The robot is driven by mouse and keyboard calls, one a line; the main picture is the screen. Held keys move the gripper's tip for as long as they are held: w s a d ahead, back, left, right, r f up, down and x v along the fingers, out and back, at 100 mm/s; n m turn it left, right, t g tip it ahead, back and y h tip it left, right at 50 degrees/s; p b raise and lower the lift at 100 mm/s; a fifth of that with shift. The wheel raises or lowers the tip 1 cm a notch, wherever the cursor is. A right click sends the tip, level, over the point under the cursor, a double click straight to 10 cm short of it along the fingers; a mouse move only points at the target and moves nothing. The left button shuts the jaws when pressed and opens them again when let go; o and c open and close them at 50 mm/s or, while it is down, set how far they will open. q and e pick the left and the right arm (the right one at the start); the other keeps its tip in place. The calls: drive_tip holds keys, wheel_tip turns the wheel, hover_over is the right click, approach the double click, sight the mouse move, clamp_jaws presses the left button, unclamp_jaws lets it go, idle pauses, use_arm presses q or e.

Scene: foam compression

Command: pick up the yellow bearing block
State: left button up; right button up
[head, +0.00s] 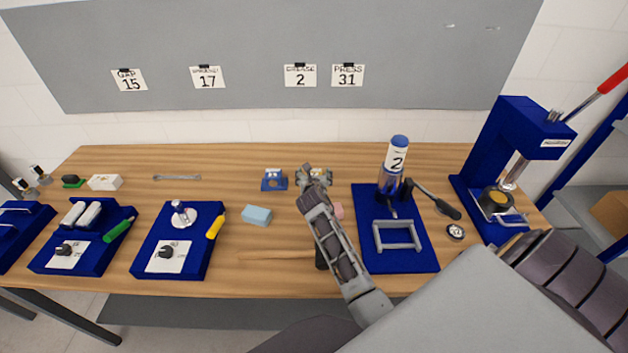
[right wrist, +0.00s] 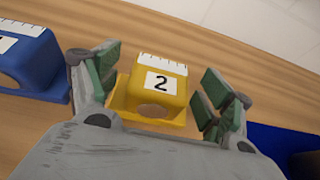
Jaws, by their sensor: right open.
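The yellow bearing block (right wrist: 158,84) carries a white label with a black 2 and a ruled strip. In the right wrist view it stands on the wooden table between the spread fingers of my right gripper. In the head view only a little of it shows past the gripper (head: 315,174), which hides the rest. My right gripper is open, with one green-padded finger on each side of the block. My left gripper is not in view.
A blue bearing block (head: 273,180) stands just left of the gripper. A light blue foam block (head: 257,215) lies nearer the front. Right of the gripper is a blue mat (head: 405,257) with a frame and a bottle. A blue press (head: 522,130) stands far right.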

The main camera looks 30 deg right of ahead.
sight(314, 172)
drive_tip(key=shift+w+d+f, duration=0.25)
drive_tip(key=shift+w, duration=0.15)
drive_tip(key=shift+r, duration=0.1)
drive_tip(key=c, duration=1.5)
drive_tip(key=shift+c, duration=0.2)
drive_tip(key=shift+r, duration=5)
